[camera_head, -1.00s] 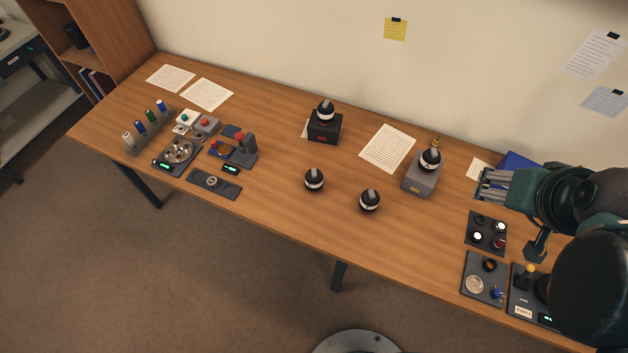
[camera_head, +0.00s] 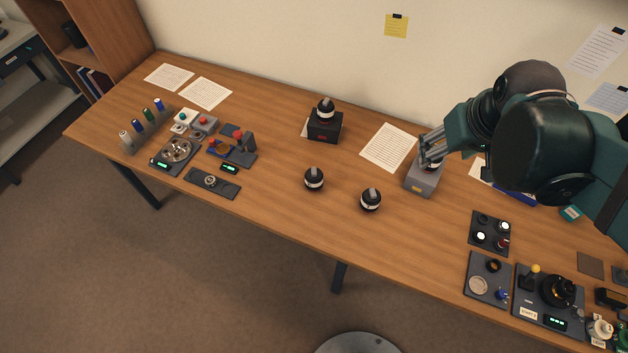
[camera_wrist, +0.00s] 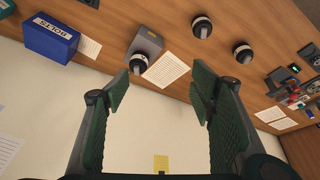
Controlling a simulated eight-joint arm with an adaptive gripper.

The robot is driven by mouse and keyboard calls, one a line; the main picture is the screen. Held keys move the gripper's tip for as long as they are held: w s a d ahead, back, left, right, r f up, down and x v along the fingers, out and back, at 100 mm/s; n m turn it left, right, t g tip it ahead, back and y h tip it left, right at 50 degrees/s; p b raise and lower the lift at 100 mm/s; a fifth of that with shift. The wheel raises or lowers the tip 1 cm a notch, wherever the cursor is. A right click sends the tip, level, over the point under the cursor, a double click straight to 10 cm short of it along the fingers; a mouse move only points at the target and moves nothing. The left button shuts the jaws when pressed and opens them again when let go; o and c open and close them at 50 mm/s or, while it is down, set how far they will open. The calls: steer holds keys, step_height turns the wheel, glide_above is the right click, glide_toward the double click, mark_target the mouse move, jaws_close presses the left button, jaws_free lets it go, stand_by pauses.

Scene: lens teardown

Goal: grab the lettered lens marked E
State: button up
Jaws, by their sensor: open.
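Several black round lenses with pale bands are in the head view; no letter is readable, so I cannot tell which is E. One lens (camera_head: 326,107) sits on a black box (camera_head: 325,130). Two stand on the table, a left one (camera_head: 314,180) and a right one (camera_head: 371,200). Another, on a grey box (camera_head: 421,180), is mostly hidden behind my gripper (camera_head: 431,150) in the head view. In the wrist view that lens (camera_wrist: 138,63) shows beyond the left fingertip. My gripper (camera_wrist: 160,88) is open, with nothing between its fingers.
A blue box (camera_wrist: 52,40) is beside the grey box in the wrist view. A paper sheet (camera_head: 388,147) lies between the two lens boxes. Small devices crowd the left, and a dark button panel (camera_head: 490,233) is at right. The front middle of the table is clear.

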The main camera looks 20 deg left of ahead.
mark_target(314, 171)
steer(key=a+f+n+g+b, duration=0.1)
steer(key=a+f+n, duration=0.2)
steer(key=a+f, duration=0.5)
steer(key=a+f+n+g+b, duration=0.1)
steer(key=a+f+n+g, duration=0.1)
steer(key=a+f, duration=0.6)
steer(key=a+f+n+g+h+b, duration=0.1)
steer(key=a+f, duration=0.7)
steer(key=a, duration=0.8)
steer(key=shift+w+a+f+n+b, duration=0.1)
steer(key=shift+w+n+b, duration=0.15)
steer(key=shift+n, duration=0.45)
steer(key=shift+w+a+f+n+b, duration=0.15)
steer(key=shift+n+b, duration=0.1)
steer(key=shift+n, duration=0.45)
steer(key=shift+s+a+f, duration=0.15)
steer(key=shift+a+f, duration=0.05)
steer(key=shift+f, duration=1.3)
steer(key=shift+f+b, duration=0.6)
steer(key=shift+f, duration=2)
